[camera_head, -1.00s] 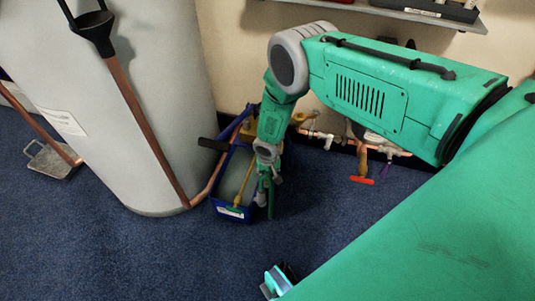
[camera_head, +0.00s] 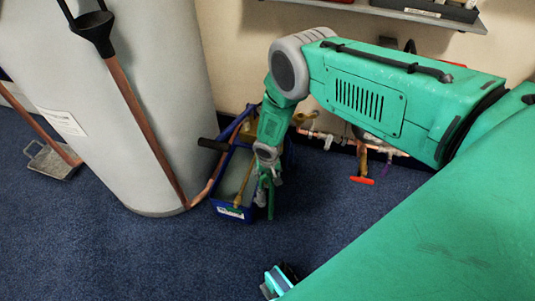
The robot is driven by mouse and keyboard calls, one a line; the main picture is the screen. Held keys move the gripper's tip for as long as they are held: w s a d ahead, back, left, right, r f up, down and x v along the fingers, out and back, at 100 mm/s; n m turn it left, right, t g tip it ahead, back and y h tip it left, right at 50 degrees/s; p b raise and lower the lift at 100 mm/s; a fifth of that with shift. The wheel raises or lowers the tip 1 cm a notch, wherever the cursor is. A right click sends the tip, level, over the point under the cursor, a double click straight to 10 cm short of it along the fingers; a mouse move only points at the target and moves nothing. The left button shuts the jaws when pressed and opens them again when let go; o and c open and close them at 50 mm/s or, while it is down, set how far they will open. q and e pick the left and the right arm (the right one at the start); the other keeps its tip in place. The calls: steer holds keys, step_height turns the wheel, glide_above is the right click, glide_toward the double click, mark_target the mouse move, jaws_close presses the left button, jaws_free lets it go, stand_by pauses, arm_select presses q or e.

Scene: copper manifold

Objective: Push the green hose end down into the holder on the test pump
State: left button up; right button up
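The test pump (camera_head: 226,208) is a blue open box on the carpet beside the grey cylinder, with brass-coloured parts and a black-ended handle (camera_head: 213,145). My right arm comes in from the right, and its gripper (camera_head: 266,194) points down at the pump's right side, partly covering it. Narrow green shapes show at the fingertips. I cannot tell the green hose end from the green fingers there, nor whether the gripper holds it. The holder cannot be made out behind the gripper.
A metal tray (camera_head: 50,160) lies far left. The front carpet is mostly clear.

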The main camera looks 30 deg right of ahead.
steer(key=r, duration=0.4)
steer(key=s+r, duration=0.1)
steer(key=r, duration=0.2)
steer(key=a+r, duration=0.1)
steer(key=r, duration=0.3)
steer(key=shift+s+r, duration=0.3)
steer(key=shift+r, duration=0.05)
